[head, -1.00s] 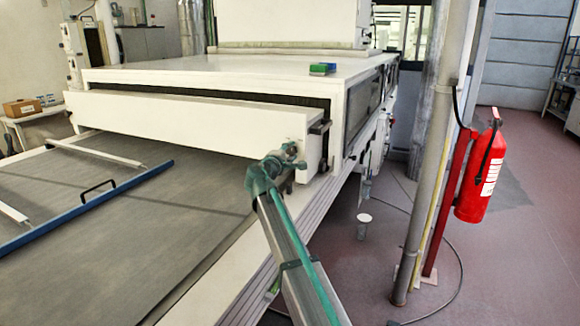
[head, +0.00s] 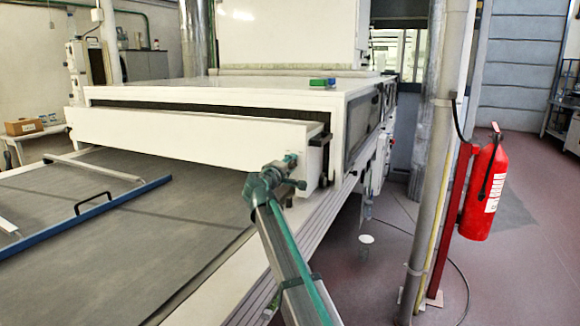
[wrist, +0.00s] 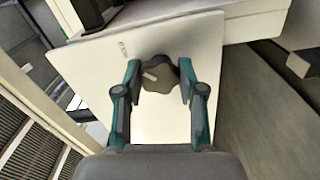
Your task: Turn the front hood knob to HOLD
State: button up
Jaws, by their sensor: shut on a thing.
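The front hood (head: 200,135) is a long white box across the mouth of the tunnel in the head view. In the wrist view, the dark grey-brown lobed knob (wrist: 162,80) sits on the hood's white end face (wrist: 85,55), with a pale pointer mark on its left side. My gripper (wrist: 160,72) is shut on the knob, one teal-and-grey finger on each side. In the head view my gripper (head: 290,170) is at the hood's right end and hides the knob. A small pale mark (wrist: 122,47) is on the face, up and left of the knob; its lettering is unreadable.
The grey conveyor belt (head: 120,240) lies left of my arm, with a blue frame bar (head: 95,215) on it. A post (head: 430,180) and a red fire extinguisher (head: 484,190) stand at the right. Green and blue blocks (head: 321,82) lie on the tunnel top.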

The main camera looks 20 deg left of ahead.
jog(key=o, duration=1.2)
jog(key=shift+c, duration=0.2)
jog(key=shift+s, duration=0.1)
jog(key=s+a, duration=0.1)
jog(key=s, duration=1)
jog(key=shift+s+a, duration=0.2)
jog(key=shift+s, duration=0.2)
